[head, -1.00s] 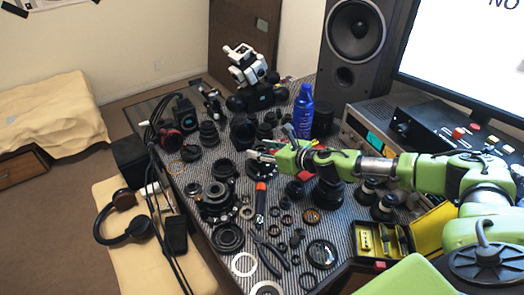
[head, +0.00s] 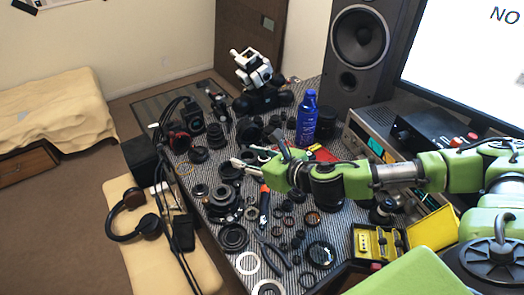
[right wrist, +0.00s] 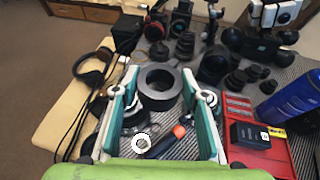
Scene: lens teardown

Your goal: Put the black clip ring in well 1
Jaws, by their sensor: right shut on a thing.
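My right gripper (head: 240,162) is above the crowded left-middle of the table. In the right wrist view, its two teal fingers (right wrist: 160,88) are closed on a thick black ring (right wrist: 158,102), which I take to be the black clip ring. The ring is between the fingertips with its round hole facing the camera. Lens parts lie below it, partly hidden by the ring and fingers. A red tray (right wrist: 270,160) is at the right of that view and partly shows behind my arm in the head view (head: 324,154). I cannot tell which place is well 1. My left gripper is out of view.
A blue bottle (head: 306,118) stands behind the right gripper, close to the red tray. A yellow case (head: 432,234) lies open at the front right. Pliers (head: 272,250) and several rings crowd the front. Headphones (head: 133,222) lie on the bench at left.

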